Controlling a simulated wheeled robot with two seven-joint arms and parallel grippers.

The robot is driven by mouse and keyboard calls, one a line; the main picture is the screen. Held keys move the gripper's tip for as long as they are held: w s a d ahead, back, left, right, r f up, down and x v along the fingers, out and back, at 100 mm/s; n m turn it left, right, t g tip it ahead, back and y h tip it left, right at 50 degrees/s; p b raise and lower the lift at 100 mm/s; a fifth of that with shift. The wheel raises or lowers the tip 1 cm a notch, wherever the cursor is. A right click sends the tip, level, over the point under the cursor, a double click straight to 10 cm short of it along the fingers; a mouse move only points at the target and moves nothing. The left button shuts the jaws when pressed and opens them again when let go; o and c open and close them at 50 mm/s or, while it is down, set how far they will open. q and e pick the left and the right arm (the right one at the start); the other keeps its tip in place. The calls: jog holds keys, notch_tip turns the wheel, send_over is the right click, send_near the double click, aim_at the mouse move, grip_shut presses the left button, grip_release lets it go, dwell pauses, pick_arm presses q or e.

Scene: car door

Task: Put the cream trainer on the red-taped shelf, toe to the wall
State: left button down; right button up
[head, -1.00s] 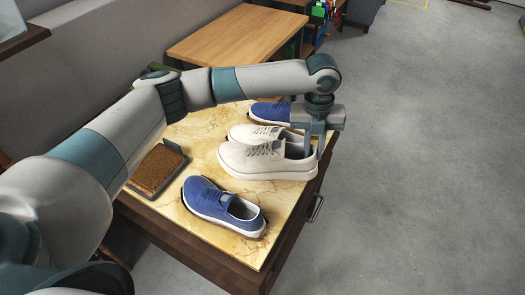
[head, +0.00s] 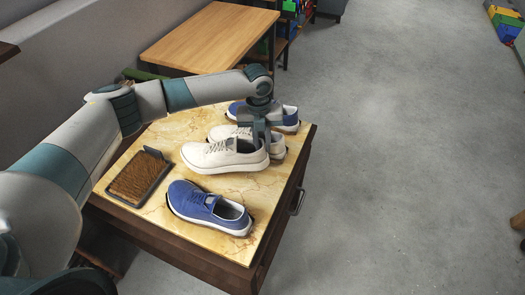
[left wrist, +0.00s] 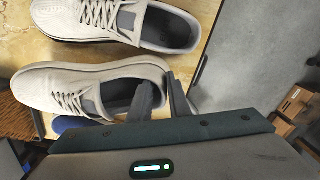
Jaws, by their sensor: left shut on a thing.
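Two cream trainers stand side by side on the yellow marbled top. My left gripper (head: 260,137) is shut on the heel of the nearer cream trainer (head: 212,158), whose toe points left. In the left wrist view the gripper (left wrist: 162,92) has its fingers at the heel collar of this trainer (left wrist: 60,88). I cannot tell whether its sole touches the top. The other cream trainer (head: 218,132) is just behind it, partly hidden; it also shows in the left wrist view (left wrist: 85,22). My right gripper and the red-taped shelf are not in view.
A blue trainer (head: 205,207) stands in front of the held one and another (head: 288,118) stands at the back. A brown brush mat (head: 138,180) lies at the left. The cabinet top (head: 240,253) has little free room. A wooden table (head: 205,40) stands behind.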

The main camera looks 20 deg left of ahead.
pick_arm(q)
notch_tip(320, 180, down, 3)
jog(key=shift+r+p, duration=0.2)
jog(key=shift+p, duration=0.5)
jog(key=shift+f, duration=0.8)
jog(key=c, duration=1.7)
grip_release()
jog(key=shift+o, duration=0.2)
jog(key=shift+r, duration=0.2)
